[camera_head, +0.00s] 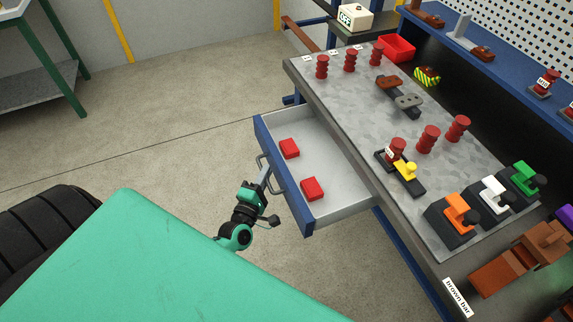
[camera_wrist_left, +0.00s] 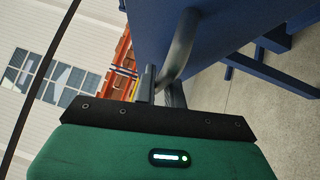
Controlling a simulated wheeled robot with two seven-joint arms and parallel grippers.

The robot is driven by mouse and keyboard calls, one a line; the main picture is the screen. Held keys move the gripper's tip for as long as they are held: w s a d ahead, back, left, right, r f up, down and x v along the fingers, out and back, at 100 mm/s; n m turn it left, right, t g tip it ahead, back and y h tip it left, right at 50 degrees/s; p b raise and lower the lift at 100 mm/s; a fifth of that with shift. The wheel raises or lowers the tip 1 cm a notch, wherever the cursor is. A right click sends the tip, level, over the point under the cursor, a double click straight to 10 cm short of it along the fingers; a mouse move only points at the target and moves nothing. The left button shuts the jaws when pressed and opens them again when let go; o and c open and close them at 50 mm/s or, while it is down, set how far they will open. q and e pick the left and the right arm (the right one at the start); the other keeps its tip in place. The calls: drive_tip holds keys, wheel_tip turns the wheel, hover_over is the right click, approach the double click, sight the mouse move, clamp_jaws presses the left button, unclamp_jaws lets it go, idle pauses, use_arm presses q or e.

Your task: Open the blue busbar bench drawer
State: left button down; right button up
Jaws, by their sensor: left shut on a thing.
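The blue-fronted drawer (camera_head: 303,211) stands pulled out from under the grey bench top, and its light inside shows. Two red blocks lie in it, one farther back (camera_head: 289,148) and one nearer (camera_head: 312,188). My left gripper (camera_head: 264,172) is shut on the drawer's grey bar handle (camera_head: 279,182) at the drawer front. In the left wrist view the curved handle (camera_wrist_left: 180,45) runs down to the gripper fingers (camera_wrist_left: 160,88) in front of the blue drawer front (camera_wrist_left: 215,30). My right gripper is not in view.
The bench top (camera_head: 350,120) carries red insulators, a brown-and-grey part (camera_head: 400,95), and orange, white and green clamps along the near right. A red bin (camera_head: 397,47) stands at the back. A green table (camera_head: 50,50) stands far left. The floor (camera_head: 170,120) left of the drawer is clear.

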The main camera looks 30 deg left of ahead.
use_arm(q)
drive_tip(key=s+a, duration=0.2)
drive_tip(key=s, duration=0.1)
drive_tip(key=shift+a, duration=0.1)
drive_tip(key=shift+s+a, duration=0.3)
drive_tip(key=shift+s, duration=0.05)
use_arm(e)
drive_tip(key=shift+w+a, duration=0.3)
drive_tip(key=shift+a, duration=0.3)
use_arm(q)
drive_tip(key=c, duration=1.8)
unclamp_jaws()
drive_tip(key=shift+o, duration=0.2)
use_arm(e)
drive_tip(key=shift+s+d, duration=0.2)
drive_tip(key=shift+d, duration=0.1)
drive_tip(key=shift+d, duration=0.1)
